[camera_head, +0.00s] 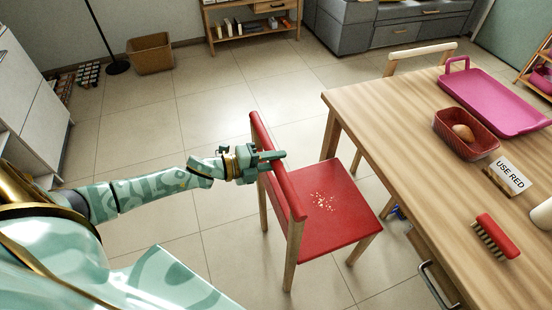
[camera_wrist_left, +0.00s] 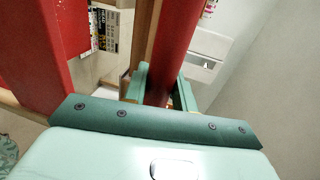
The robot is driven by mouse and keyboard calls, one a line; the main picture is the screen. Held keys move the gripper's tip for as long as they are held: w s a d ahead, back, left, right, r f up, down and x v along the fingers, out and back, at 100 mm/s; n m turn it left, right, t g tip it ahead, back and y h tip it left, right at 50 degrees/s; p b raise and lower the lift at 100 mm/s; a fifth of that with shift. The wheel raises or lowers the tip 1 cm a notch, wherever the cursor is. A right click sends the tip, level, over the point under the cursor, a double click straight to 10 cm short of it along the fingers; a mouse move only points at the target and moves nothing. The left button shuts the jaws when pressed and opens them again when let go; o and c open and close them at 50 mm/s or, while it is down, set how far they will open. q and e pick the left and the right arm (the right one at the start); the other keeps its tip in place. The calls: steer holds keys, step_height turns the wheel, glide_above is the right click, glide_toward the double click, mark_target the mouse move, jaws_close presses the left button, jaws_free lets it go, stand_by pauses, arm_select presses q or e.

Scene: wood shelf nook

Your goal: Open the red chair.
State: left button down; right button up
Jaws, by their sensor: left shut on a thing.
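The red chair (camera_head: 332,218) stands on the tiled floor at the left side of the wooden table, apart from the table's near edge. Its seat is red, with a patch of pale crumbs (camera_head: 323,202) on it, and its legs are light wood. My left gripper (camera_head: 272,160) is shut on the red top rail of the chair's backrest. In the left wrist view the red rail (camera_wrist_left: 176,50) runs between the gripper's fingers (camera_wrist_left: 160,85). My right gripper is not in view.
The wooden table (camera_head: 400,120) fills the right side. It holds a pink tray (camera_head: 495,100), a red basket (camera_head: 466,135) with a roundish brown item, a "USE RED" sign (camera_head: 510,176) and a red brush (camera_head: 496,235). Floor left of the chair is clear.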

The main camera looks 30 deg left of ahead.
arm_select(q)
steer(key=shift+f, duration=0.15)
steer(key=c, duration=1.2)
jaws_free()
steer(key=shift+s+a, duration=0.1)
steer(key=shift+o, duration=0.2)
steer(key=p+v, duration=0.3)
steer(key=v, duration=1.3)
steer(key=shift+s+a, duration=0.1)
